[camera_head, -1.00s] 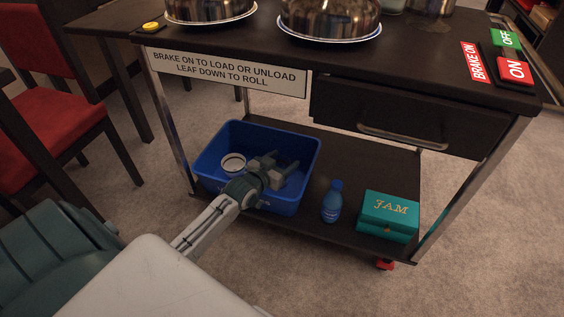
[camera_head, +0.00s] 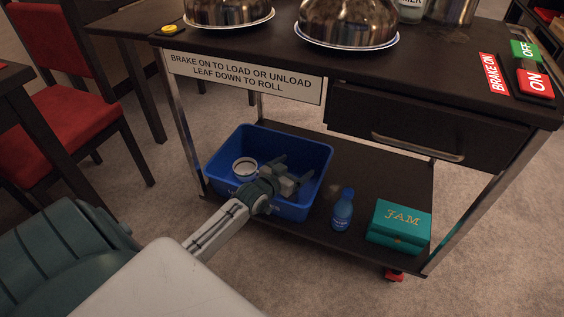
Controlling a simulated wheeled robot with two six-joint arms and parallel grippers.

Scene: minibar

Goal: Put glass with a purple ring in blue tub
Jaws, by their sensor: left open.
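The blue tub (camera_head: 308,211) stands on the lower shelf of a dark trolley, at its left end. A round cup-like thing with a pale rim (camera_head: 244,167) is in the tub's left part. I cannot make out a purple ring on it or tell if it is the glass. My left gripper (camera_head: 294,171) is over the tub's right part, its open fingers pointing away from me with nothing visible between them. My left wrist hides part of the tub's near wall. My right gripper is out of view.
A blue bottle (camera_head: 343,210) and a teal JAM box (camera_head: 399,227) stand on the shelf right of the tub. Above are a closed drawer (camera_head: 415,128), a sign (camera_head: 245,78) and the trolley top with metal domes (camera_head: 348,22). A red chair (camera_head: 75,130) is at left.

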